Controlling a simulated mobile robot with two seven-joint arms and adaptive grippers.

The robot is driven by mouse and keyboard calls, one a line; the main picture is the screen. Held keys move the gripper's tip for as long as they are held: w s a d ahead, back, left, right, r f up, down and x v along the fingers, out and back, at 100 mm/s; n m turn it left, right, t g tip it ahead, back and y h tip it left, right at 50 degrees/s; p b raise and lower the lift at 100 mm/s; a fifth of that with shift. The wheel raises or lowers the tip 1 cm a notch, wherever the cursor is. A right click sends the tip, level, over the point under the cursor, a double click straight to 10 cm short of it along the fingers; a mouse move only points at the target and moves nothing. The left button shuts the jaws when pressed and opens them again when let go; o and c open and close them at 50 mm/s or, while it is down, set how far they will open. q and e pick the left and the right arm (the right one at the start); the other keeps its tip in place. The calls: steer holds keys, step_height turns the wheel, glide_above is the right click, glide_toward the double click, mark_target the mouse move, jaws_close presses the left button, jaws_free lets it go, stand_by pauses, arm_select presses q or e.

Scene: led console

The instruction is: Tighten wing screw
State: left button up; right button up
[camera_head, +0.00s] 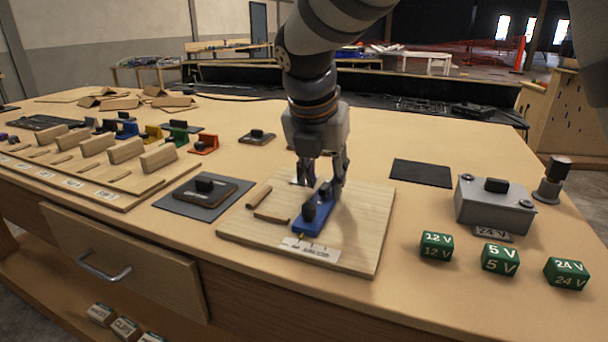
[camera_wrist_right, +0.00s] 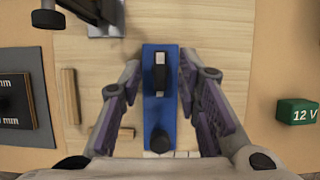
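A blue fixture (camera_head: 318,222) sits on a light wooden board (camera_head: 362,235). It carries a black rounded knob (camera_head: 309,211) at its near end. Which part is the wing screw, I cannot tell for sure. My right gripper (camera_head: 322,183) points down over the fixture. In its wrist view the gripper (camera_wrist_right: 158,90) is open, one finger on each side of the fixture, with gaps between. My left gripper is not in view.
Two wooden strips (camera_head: 270,216) lie left of the fixture. A metal part with a black knob (camera_wrist_right: 48,18) stands at the board's far side. A grey box (camera_head: 490,212) and green voltage cubes (camera_head: 436,247) stand to the right. A dark mat (camera_head: 422,173) lies clear.

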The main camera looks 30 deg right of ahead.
jaws_close()
